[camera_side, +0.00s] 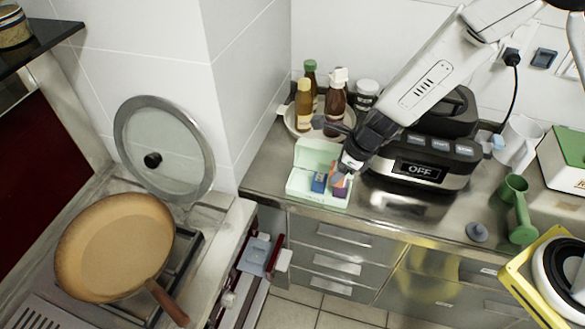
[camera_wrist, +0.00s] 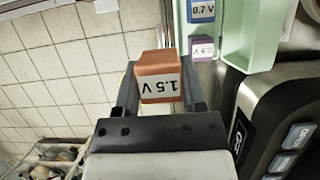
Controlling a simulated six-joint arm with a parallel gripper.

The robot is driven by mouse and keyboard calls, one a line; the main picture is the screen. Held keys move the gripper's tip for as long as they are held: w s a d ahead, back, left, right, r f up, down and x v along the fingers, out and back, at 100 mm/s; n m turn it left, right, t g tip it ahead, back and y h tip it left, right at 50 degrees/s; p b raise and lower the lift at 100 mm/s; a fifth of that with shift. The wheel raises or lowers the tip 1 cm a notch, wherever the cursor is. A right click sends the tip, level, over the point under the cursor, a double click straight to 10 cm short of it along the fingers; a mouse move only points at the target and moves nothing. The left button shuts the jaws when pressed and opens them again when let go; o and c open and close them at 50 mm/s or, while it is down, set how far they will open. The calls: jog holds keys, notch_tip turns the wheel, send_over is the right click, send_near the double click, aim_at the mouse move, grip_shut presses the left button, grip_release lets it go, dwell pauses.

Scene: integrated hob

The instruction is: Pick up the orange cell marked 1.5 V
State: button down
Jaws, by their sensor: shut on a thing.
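The orange cell (camera_wrist: 158,68) marked 1.5 V is between the two fingers of my gripper (camera_wrist: 158,92) in the wrist view. My gripper is shut on it. In the side view my gripper (camera_side: 342,172) is over the right part of the mint-green box, and the orange cell (camera_side: 340,180) shows only partly beneath it. I cannot tell from the side view how far the cell is above the box floor.
The mint-green box (camera_side: 297,190) also holds a blue cell (camera_side: 319,182) and a purple cell (camera_wrist: 202,47). A black appliance (camera_side: 425,165) stands just right of the box. A tray of bottles (camera_side: 305,105) stands behind. The counter's front edge is close to the box.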

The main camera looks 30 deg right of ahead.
jog(key=shift+s+d+r, duration=0.2)
jog(key=shift+s+r, duration=0.2)
jog(key=shift+s, duration=0.35)
